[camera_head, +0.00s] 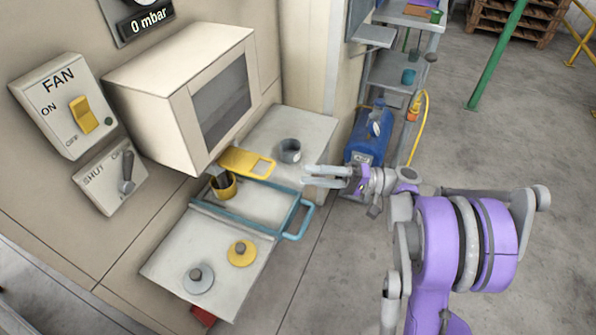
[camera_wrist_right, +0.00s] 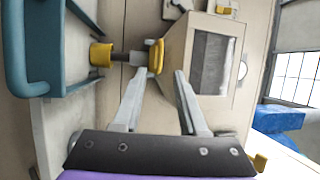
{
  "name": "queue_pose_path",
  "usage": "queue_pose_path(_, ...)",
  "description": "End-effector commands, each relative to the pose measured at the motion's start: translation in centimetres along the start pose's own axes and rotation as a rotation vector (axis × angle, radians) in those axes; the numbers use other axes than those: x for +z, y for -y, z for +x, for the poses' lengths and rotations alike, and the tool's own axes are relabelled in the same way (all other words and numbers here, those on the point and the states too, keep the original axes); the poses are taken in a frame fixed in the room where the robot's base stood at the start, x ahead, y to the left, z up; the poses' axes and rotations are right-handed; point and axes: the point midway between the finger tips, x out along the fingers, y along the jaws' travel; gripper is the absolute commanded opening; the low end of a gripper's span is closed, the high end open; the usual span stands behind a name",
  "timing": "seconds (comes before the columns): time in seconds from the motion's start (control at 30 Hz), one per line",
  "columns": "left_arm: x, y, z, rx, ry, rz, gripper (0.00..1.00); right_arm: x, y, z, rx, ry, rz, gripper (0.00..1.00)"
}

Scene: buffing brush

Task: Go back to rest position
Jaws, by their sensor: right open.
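My right gripper (camera_head: 308,175) reaches in from the right, just right of the shelf with the grey cup. Its two fingers are apart with nothing between them; they also show spread in the right wrist view (camera_wrist_right: 158,75). A yellow cup (camera_head: 226,190) holding a dark upright piece stands on the shelf under the box, left of the gripper. In the wrist view the yellow cup (camera_wrist_right: 101,54) has a rod and a yellow ring-shaped end (camera_wrist_right: 156,57) beyond my fingertips. My left gripper is not in view.
A teal handle frame (camera_head: 296,235) juts out below my right gripper. A grey cup (camera_head: 290,151) stands beside a yellow plate (camera_head: 246,163). Grey and yellow knobbed discs (camera_head: 198,279) (camera_head: 241,253) lie on the front panel. A blue tank (camera_head: 367,140) stands behind.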

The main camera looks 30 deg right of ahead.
Motion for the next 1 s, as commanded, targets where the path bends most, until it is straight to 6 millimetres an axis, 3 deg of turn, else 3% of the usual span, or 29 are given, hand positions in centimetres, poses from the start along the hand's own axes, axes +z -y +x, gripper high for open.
queue_pose_path(0.53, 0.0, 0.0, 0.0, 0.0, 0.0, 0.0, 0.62, 0.0, 0.0, -0.4, 0.0, 0.0, 0.0, 0.42)
queue_pose_path(0.67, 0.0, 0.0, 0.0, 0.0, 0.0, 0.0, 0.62, 0.5, -0.3, 0.5, 0.032, 0.007, 0.014, 0.42)
queue_pose_path(0.83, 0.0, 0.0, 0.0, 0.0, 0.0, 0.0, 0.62, 4.0, -3.1, 5.0, 0.263, 0.041, 0.087, 0.42)
queue_pose_path(0.9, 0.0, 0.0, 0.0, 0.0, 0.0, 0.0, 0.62, 6.7, -4.9, 6.8, 0.416, 0.061, 0.107, 0.42)
queue_pose_path(1.0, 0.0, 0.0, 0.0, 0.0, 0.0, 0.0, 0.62, 10.7, -7.5, 7.8, 0.639, 0.088, 0.101, 0.42)
